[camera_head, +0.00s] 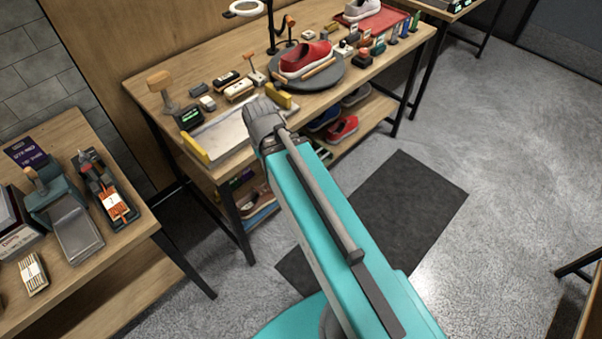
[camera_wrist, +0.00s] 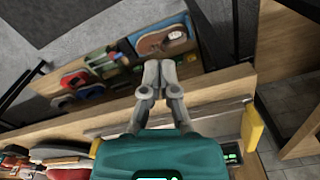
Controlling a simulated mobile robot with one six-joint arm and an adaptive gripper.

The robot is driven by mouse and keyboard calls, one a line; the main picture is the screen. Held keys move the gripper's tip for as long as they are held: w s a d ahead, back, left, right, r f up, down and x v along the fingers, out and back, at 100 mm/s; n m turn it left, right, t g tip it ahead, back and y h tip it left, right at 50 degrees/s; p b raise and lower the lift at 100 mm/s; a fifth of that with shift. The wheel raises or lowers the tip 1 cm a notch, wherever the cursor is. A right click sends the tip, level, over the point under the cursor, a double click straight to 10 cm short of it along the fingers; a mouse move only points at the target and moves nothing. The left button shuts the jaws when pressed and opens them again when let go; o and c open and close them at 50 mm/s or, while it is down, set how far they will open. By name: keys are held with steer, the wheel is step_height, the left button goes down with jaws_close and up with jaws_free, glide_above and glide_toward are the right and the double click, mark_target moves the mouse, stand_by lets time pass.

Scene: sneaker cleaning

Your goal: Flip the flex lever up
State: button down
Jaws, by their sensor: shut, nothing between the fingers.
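I cannot tell for sure which part is the flex lever. A wooden-handled lever (camera_head: 160,83) stands upright at the left back of the workbench (camera_head: 143,85). A thinner upright handle (camera_head: 255,72) stands near the bench's middle, left of a red sneaker (camera_head: 306,58) on a round grey turntable (camera_head: 330,82). My gripper (camera_wrist: 159,66) shows in the wrist view with its fingertips together and nothing between them. It points down past the bench edge toward the lower shelf, apart from both handles. In the head view my arm's end hides the fingers.
A pale tray with yellow ends (camera_head: 211,156) lies at the bench's front left, beside my wrist. Several small blocks and brushes line the bench. Shoes (camera_head: 342,130) rest on the lower shelf. A side table (camera_head: 122,228) at left holds a teal press (camera_head: 62,192) and tools.

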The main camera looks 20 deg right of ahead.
steer(key=w+d+f+m+t+b, duration=0.2)
steer(key=w+d+f+m+b, duration=0.3)
steer(key=f+b, duration=0.8)
steer(key=w+d+f+m+t+y+b, duration=0.1)
steer(key=w+d+f+m+b, duration=0.4)
steer(key=d+f+m+b, duration=0.7)
steer(key=w+d+f+m+t+y+b, duration=0.1)
steer(key=w+d+f+m+t+b, duration=0.2)
steer(key=f+m+b, duration=1.2)
steer(key=shift+w+d+f+t+b, duration=0.35)
steer(key=shift+w+d+b, duration=1.45)
steer(key=shift+d, duration=1.2)
steer(key=shift+s+f+b, duration=0.1)
steer(key=shift+s+b, duration=0.05)
steer(key=shift+b, duration=0.15)
steer(key=w+a+f+b, duration=0.3)
steer(key=w+f+b, duration=0.3)
steer(key=w, duration=0.3)
steer(key=shift+f, duration=0.2)
steer(key=shift+a, duration=0.1)
